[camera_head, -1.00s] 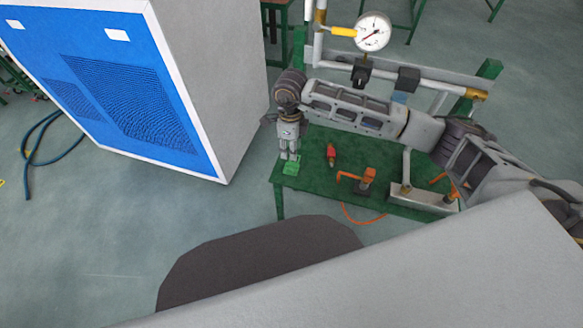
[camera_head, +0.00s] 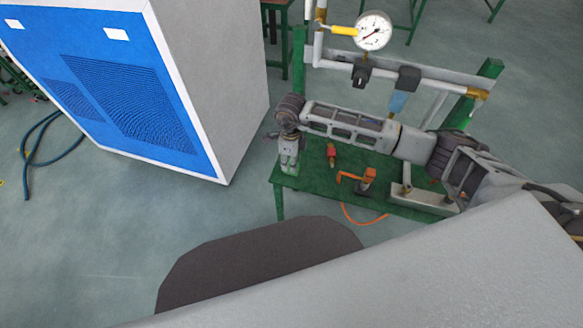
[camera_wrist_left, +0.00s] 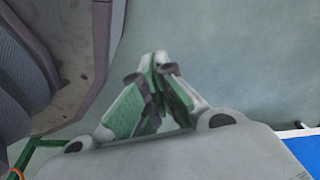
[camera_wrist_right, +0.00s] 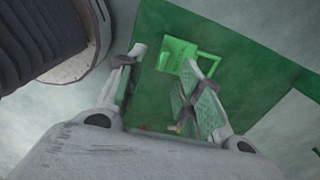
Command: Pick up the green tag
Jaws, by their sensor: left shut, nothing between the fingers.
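The green tag (camera_wrist_right: 176,52) lies flat on the dark green table near its corner in the right wrist view. It is a bright green plate with a loop at one side. My right gripper (camera_wrist_right: 163,59) is open above it, with the fingertips to either side of part of the tag. In the head view my right gripper (camera_head: 288,168) is over the table's left corner and mostly covers the tag. I cannot tell if the fingers touch it. My left gripper (camera_wrist_left: 160,66) is shut and empty above the floor in the left wrist view.
The green table (camera_head: 310,184) also holds a red item (camera_head: 331,154) and an orange-handled valve (camera_head: 366,181). A pipe frame with a gauge (camera_head: 372,31) stands behind. A blue and white cabinet (camera_head: 125,95) is at the left, with clear floor between.

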